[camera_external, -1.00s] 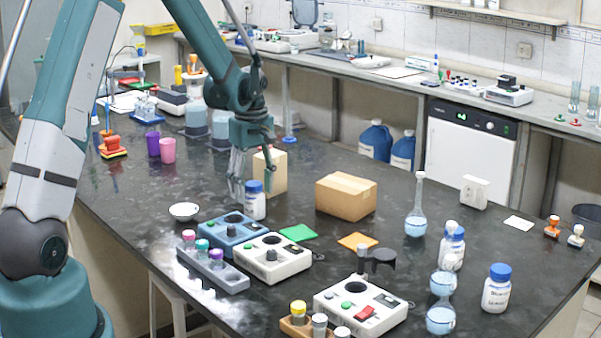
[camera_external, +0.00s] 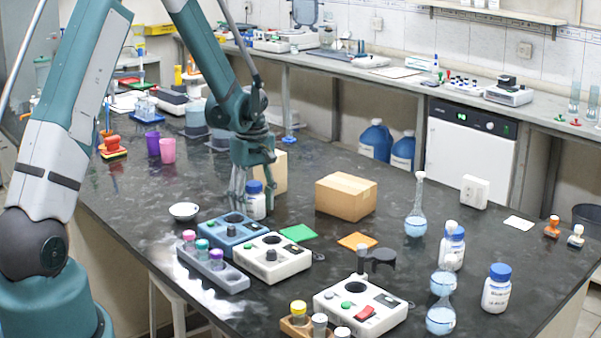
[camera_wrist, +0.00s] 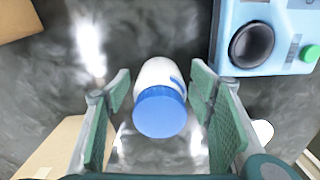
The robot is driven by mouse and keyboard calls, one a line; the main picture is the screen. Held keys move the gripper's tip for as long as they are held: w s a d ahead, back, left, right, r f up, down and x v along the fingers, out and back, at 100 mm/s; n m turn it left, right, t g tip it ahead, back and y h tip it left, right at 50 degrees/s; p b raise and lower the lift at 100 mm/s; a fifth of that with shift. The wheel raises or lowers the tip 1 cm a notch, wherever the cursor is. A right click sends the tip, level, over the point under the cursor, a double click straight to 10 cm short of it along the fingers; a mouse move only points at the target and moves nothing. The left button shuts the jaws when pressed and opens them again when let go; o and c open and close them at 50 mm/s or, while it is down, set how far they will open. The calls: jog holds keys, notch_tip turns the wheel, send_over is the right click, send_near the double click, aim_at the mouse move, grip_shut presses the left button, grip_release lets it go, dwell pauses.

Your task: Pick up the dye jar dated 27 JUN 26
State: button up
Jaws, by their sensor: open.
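A white jar with a blue lid (camera_external: 256,206) stands upright on the dark bench in the external view. It also shows in the wrist view (camera_wrist: 160,108), lid toward the camera, between my two finger pads. My gripper (camera_external: 249,196) is open and low over the bench at this jar. Two more white jars with blue lids stand at the right, one farther back (camera_external: 452,250) and one nearer (camera_external: 496,291). No date is readable on any label.
A tan box (camera_external: 274,171) stands just behind the jar, and a cardboard box (camera_external: 346,196) lies to its right. A white bowl (camera_external: 184,211) and a blue device (camera_external: 232,233) are close at the left and front. Flasks stand near the right jars.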

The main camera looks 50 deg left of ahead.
aim_at(254, 183)
dwell(0.4)
jog(key=c, duration=1.1)
jog(key=shift+r, duration=0.15)
jog(key=shift+r, duration=4.9)
